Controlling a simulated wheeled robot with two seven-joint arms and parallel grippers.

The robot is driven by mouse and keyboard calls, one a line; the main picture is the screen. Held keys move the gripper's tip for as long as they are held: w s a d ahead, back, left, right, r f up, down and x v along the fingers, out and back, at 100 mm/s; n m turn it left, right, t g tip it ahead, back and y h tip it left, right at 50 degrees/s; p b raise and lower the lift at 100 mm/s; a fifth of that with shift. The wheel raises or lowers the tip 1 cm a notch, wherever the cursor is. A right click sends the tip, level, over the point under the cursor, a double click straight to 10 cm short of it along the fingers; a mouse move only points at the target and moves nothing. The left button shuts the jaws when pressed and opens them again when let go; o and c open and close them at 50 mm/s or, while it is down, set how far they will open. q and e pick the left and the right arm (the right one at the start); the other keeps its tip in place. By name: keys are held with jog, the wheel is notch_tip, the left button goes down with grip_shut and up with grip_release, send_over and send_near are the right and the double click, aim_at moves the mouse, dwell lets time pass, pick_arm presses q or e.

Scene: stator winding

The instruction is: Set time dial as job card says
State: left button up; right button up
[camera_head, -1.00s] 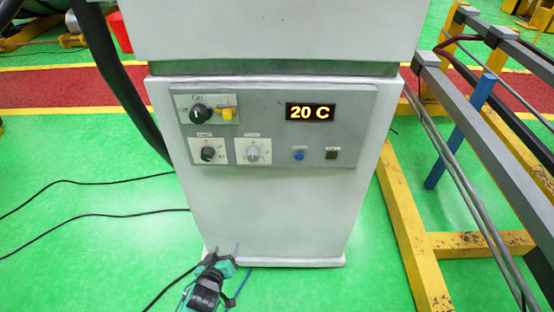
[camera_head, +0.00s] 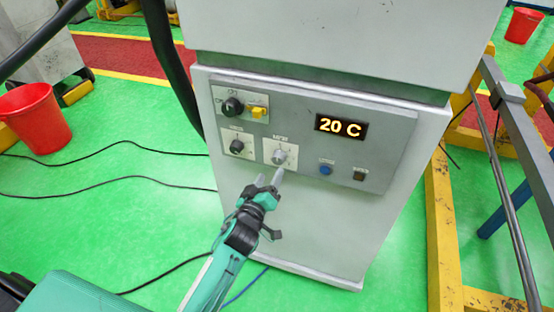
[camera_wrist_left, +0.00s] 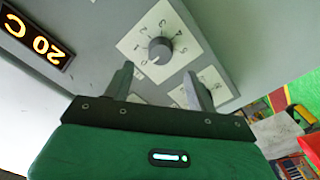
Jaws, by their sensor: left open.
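The control panel (camera_head: 300,130) on the white cabinet has two small dials in its lower row. The grey dial (camera_head: 279,157) sits on a white plate. The dial labels are too small to read, and no job card shows. My left gripper (camera_head: 268,179) is open and empty, just below the grey dial and apart from it. In the left wrist view its fingers (camera_wrist_left: 158,88) point toward the panel on either side below the dial.
The display (camera_head: 341,127) reads 20 C. A black rotary switch (camera_head: 232,107) and a yellow part (camera_head: 257,112) are above the dials. A blue button (camera_head: 325,169) and a dark button (camera_head: 359,176) are at right. A red bin (camera_head: 35,117) stands left on the green floor.

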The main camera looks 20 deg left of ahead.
aim_at(277, 161)
pick_arm(q)
jog(key=w+p, duration=0.1)
jog(key=w, duration=0.6)
jog(key=shift+d, duration=0.1)
jog(key=c, duration=1)
